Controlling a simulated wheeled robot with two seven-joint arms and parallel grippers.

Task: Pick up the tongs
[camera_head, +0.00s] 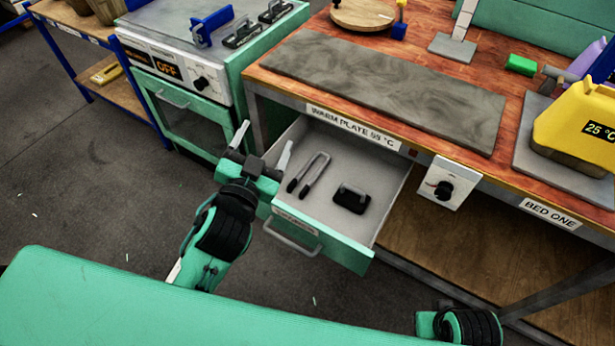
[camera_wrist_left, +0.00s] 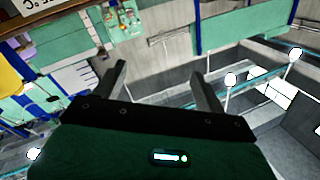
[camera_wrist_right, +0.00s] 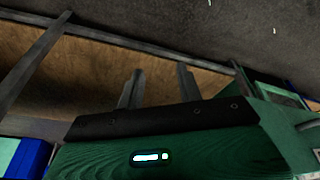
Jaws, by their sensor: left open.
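The tongs (camera_head: 317,173) lie in the open drawer (camera_head: 390,208) under the bench in the head view. They are a grey U shape with dark ends pointing toward the drawer's front left. My left gripper (camera_head: 265,142) is open and empty, at the drawer's left side, to the left of the tongs and apart from them. Its two spread fingers also show in the left wrist view (camera_wrist_left: 160,75), with no tongs between them. My right gripper (camera_wrist_right: 160,75) shows in the right wrist view with a gap between its fingers and nothing held. Its fingers are not visible in the head view.
A black object (camera_head: 351,198) lies in the drawer right of the tongs. The bench holds a grey warm plate (camera_head: 390,90) above the drawer. A control knob box (camera_head: 446,184) is right of the drawer. A green oven (camera_head: 195,110) stands at the left.

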